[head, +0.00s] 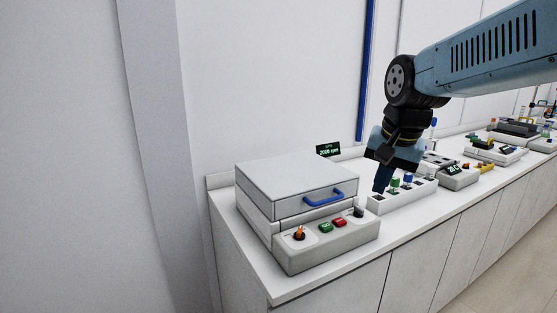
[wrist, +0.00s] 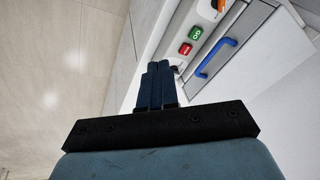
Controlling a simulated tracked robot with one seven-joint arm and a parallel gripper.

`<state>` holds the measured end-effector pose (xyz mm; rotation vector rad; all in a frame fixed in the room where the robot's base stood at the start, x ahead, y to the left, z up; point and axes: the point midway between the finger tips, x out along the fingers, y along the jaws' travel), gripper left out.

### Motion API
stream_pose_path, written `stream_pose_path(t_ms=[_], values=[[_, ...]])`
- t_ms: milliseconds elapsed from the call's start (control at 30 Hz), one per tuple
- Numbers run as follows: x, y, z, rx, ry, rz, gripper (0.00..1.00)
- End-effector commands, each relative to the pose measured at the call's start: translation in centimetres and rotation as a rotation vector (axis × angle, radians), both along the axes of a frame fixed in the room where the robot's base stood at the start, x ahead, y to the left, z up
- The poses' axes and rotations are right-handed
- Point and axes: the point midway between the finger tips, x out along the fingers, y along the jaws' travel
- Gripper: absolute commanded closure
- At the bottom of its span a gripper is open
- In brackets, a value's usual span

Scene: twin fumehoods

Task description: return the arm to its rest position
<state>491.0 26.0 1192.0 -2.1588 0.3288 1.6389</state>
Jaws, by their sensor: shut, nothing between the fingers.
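My arm reaches in from the upper right of the head view, with its light blue links bent down over the bench. My gripper (head: 379,190) points down just above the left end of a white rack (head: 405,201), to the right of the closed box machine. In the wrist view my gripper (wrist: 157,68) shows its two dark blue fingers side by side, shut with nothing between them. I cannot tell whether the fingertips touch the rack.
A grey box machine (head: 293,182) with a blue handle (head: 324,198) and green and red buttons stands at the bench's left end. A small display (head: 328,149) stands behind it. More instruments (head: 493,151) line the bench to the right. The wall is behind; the floor (wrist: 65,60) is clear.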

Motion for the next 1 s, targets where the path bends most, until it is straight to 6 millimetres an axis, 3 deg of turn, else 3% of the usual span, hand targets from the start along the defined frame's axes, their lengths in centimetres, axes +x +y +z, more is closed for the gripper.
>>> stream_pose_path(t_ms=[200,433,600,1000], values=[[-5.1,-1.6,-0.3,-0.088,-0.111,0.195,1.0],[-8.8,-2.4,-1.2,-0.19,-0.191,0.358,1.0],[-9.9,-2.6,-1.6,-0.228,-0.214,0.411,1.0],[-10.0,-2.6,-1.7,-0.232,-0.215,0.418,1.0]])
